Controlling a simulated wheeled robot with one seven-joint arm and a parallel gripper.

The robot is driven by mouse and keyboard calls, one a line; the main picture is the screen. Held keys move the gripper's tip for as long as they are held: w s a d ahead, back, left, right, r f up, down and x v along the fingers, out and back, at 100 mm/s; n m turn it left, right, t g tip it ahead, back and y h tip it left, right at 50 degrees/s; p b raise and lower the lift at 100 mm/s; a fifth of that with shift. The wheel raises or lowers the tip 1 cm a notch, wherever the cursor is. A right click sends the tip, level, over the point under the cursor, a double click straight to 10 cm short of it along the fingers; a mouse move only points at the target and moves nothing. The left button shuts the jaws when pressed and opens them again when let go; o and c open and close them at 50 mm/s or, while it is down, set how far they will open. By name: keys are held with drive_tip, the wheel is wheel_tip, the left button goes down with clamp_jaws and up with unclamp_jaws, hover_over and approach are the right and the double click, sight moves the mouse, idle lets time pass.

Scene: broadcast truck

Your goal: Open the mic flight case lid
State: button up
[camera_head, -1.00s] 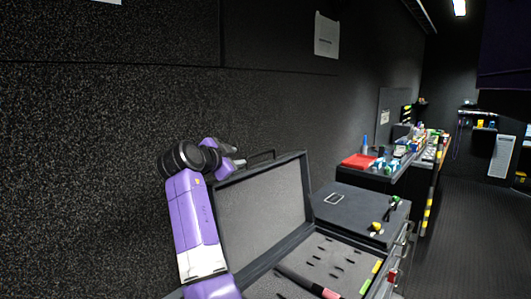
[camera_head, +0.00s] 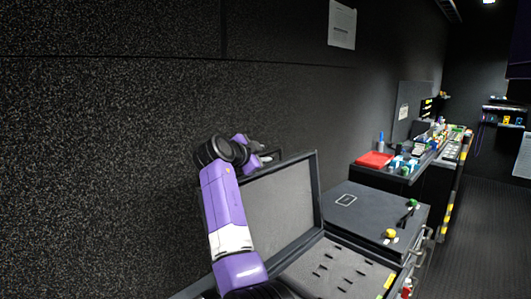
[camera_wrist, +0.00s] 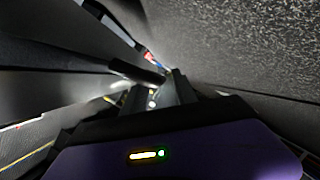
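The mic flight case stands with its lid (camera_head: 282,205) up, leaning back near the dark wall. The lid's grey foam lining faces out. The case's base (camera_head: 345,268) shows a grey foam insert with several dark slots. My gripper (camera_head: 262,155) is at the lid's top edge, beside the dark handle (camera_head: 274,152). In the wrist view my gripper (camera_wrist: 158,88) shows dark fingers near a dark bar; blur and shadow hide whether they are closed or touching it.
A closed dark case (camera_head: 365,212) with small green and yellow items stands to the right. Behind it a counter (camera_head: 405,178) holds a red box (camera_head: 375,159) and several small items. The aisle floor (camera_head: 478,235) at right is clear. The wall (camera_head: 100,150) is close behind the lid.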

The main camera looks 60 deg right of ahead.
drive_tip(key=shift+x, duration=1.25)
clamp_jaws()
drive_tip(key=shift+f, duration=0.1)
idle(0.4)
